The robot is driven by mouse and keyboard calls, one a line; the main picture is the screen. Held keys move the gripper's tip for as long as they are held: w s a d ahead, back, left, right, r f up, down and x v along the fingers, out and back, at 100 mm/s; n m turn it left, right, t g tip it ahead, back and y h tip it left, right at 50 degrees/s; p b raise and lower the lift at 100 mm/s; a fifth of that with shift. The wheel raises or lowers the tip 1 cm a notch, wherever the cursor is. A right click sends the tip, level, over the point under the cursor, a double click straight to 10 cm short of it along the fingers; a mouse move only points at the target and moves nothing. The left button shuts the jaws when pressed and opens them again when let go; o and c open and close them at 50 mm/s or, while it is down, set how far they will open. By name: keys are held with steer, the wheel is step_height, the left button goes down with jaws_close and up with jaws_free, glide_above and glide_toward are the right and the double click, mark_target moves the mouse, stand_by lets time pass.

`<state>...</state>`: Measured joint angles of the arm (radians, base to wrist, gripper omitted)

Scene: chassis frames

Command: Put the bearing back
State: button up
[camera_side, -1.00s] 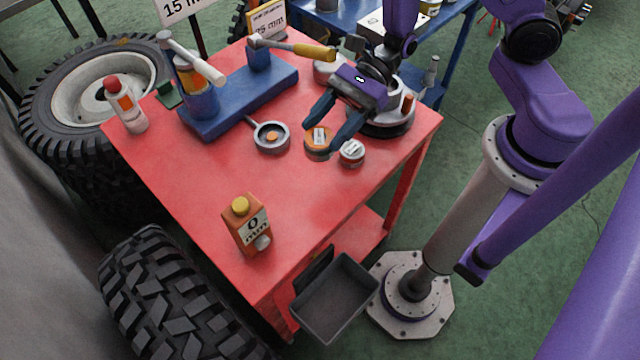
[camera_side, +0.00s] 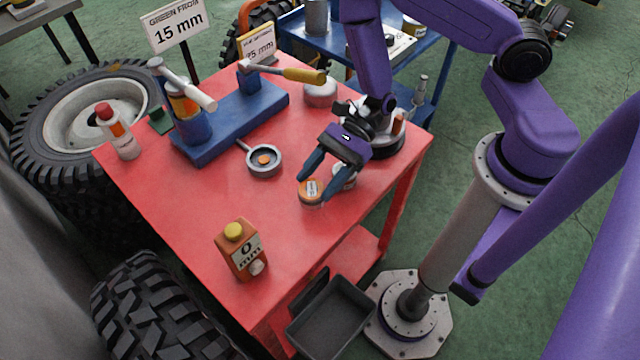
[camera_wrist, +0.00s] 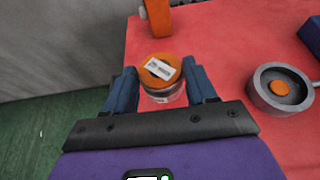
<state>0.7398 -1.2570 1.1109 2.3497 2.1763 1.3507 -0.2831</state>
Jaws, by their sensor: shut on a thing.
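My gripper (camera_side: 316,190) is shut on a short round piece with an orange top and a white label (camera_side: 310,193). In the wrist view, the labelled piece (camera_wrist: 159,70) sits between the two blue fingers, with a paler side below its top. I cannot tell whether it touches the table. A grey round cup with a handle (camera_side: 252,171) stands to its left, with an orange disc (camera_side: 264,159) in its middle. A second small pale round piece (camera_side: 347,182) is partly hidden behind my gripper. I cannot tell which piece is the bearing.
On the red table (camera_side: 190,205) stand an orange "0 mm" carton (camera_side: 235,238), a blue press stand (camera_side: 215,140), a red-capped bottle (camera_side: 118,135) and a pale round piece (camera_side: 320,95). A dark bin (camera_side: 330,322) is at the front edge. The left front table is clear.

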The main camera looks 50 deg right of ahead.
mark_target(320, 189)
steer(key=shift+f, duration=1.25)
steer(key=shift+f, duration=0.45)
